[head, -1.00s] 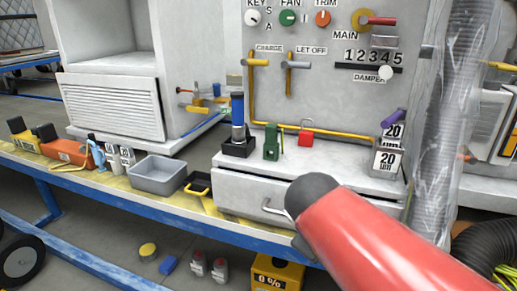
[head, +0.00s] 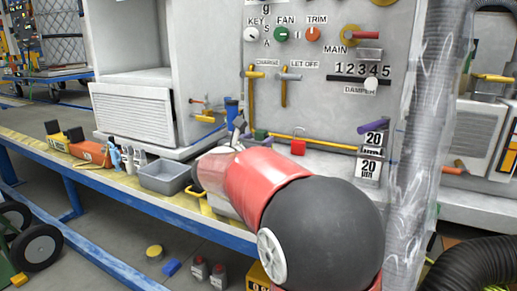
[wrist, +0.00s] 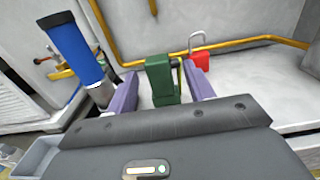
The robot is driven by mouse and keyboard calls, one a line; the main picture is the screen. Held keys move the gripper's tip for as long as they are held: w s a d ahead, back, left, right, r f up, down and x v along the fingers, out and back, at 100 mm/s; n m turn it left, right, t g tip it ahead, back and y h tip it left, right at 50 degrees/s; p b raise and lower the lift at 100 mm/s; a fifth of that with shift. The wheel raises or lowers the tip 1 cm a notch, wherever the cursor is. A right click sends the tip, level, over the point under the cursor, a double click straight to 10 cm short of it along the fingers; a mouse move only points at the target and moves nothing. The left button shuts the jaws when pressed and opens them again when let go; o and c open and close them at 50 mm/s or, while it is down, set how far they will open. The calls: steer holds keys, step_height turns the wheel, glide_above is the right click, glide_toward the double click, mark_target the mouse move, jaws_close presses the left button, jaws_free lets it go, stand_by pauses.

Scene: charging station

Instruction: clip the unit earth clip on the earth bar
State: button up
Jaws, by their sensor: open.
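A green clip-like block (wrist: 160,72), which I take to be the earth clip, stands upright on the grey ledge. My gripper (wrist: 160,86) is open, with one purple finger on each side of the green block; a gap shows at the left, and I cannot tell whether the right finger touches it.
A red padlock (wrist: 200,59) is just behind right. A grey bin (head: 166,176) sits on the bench. A clear hanging tube (head: 418,130) is at the right.

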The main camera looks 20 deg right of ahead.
steer(key=x, duration=0.5)
steer(key=shift+a, duration=0.1)
steer(key=c, duration=1.1)
steer(key=shift+r, duration=0.1)
